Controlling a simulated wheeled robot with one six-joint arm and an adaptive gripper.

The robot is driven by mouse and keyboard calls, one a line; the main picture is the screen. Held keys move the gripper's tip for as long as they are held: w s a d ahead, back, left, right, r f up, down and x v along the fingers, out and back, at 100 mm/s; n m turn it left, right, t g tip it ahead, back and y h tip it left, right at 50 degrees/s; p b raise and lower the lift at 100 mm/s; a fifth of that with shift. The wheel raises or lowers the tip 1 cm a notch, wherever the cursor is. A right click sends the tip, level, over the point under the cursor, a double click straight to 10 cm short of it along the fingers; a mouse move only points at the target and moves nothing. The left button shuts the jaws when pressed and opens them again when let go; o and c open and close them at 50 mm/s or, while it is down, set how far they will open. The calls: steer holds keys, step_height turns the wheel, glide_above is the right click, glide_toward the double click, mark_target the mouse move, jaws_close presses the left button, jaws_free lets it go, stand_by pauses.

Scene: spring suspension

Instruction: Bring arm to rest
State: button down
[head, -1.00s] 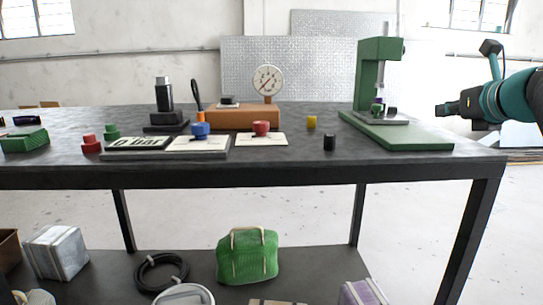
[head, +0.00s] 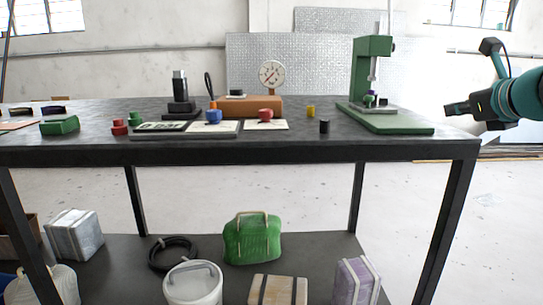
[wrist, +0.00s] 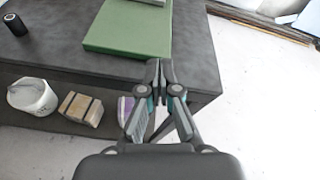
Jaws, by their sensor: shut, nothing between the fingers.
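My gripper (head: 462,108) is at the right of the head view, off the right end of the dark workbench (head: 300,150). It points left toward the green press (head: 372,75) and is apart from it. In the wrist view my gripper (wrist: 159,68) is shut, its fingertips together with nothing between them. Below it in that view are the bench's edge and the pale floor. The green base plate (wrist: 125,30) of the press lies on the bench ahead of the fingertips.
On the bench stand a dial gauge (head: 271,75), a black cylinder (head: 324,126), a yellow cylinder (head: 310,111) and red and blue knobbed pieces. The lower shelf holds a green bag (head: 252,240), a white bucket (head: 192,285) and boxes. Open floor (head: 500,220) lies right of the bench.

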steer(key=s+a+f+n+g, duration=0.2)
steer(key=s+f+n+g, duration=0.1)
steer(key=f+n, duration=0.5)
steer(key=s+a+f+n+g, duration=0.15)
steer(key=s+f+n, duration=0.25)
steer(key=f+n, duration=0.45)
steer(key=s+a+f+n+g, duration=0.4)
steer(key=s+a+f+n, duration=1.2)
steer(key=s+a, duration=0.1)
steer(key=shift+a+f+h, duration=0.3)
steer(key=shift+a, duration=0.2)
